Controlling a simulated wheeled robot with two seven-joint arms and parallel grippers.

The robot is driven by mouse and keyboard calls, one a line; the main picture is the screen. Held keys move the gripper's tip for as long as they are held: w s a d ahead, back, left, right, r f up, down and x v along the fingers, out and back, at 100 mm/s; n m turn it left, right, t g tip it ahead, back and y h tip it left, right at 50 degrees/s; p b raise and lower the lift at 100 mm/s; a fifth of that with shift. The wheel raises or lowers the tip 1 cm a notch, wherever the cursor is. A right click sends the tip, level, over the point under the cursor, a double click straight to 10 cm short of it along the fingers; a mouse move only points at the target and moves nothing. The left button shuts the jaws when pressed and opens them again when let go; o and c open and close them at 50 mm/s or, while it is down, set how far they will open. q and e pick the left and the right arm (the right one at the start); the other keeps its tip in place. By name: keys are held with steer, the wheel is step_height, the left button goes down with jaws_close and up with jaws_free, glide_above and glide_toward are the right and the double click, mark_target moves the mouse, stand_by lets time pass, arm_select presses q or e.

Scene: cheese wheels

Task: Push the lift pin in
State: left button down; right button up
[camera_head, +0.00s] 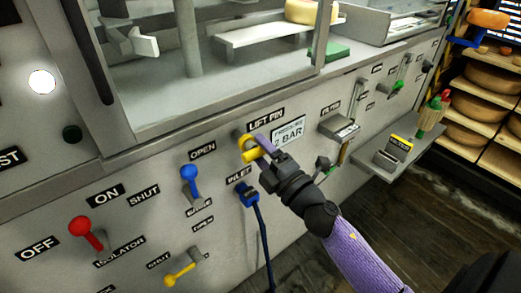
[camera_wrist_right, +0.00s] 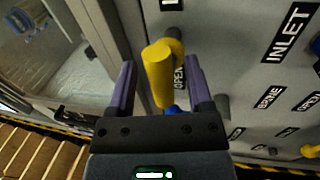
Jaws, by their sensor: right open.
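The yellow lift pin (camera_head: 247,153) sticks out of the grey machine panel under the LIFT PIN label (camera_head: 266,119). In the right wrist view the yellow pin (camera_wrist_right: 158,72) stands between my two purple fingers, with a gap on each side. My right gripper (camera_head: 261,146) is open at the pin; its fingers also show in the wrist view (camera_wrist_right: 160,82). In the head view a finger and the gripper body hide part of the pin's surroundings. Whether a finger touches the pin I cannot tell. My left gripper is not in view.
A blue OPEN lever (camera_head: 190,181), a red lever (camera_head: 88,232) and a yellow lever (camera_head: 183,272) stand out left of and below the pin. A blue hose (camera_head: 262,235) hangs from the INLET. A grey shelf (camera_head: 425,145) juts out at right.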

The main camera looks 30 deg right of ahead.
steer(key=shift+w, duration=0.3)
jaws_close()
steer(key=shift+r, duration=0.1)
steer(key=shift+w+r, duration=0.1)
steer(key=shift+r, duration=0.05)
stand_by(1.1)
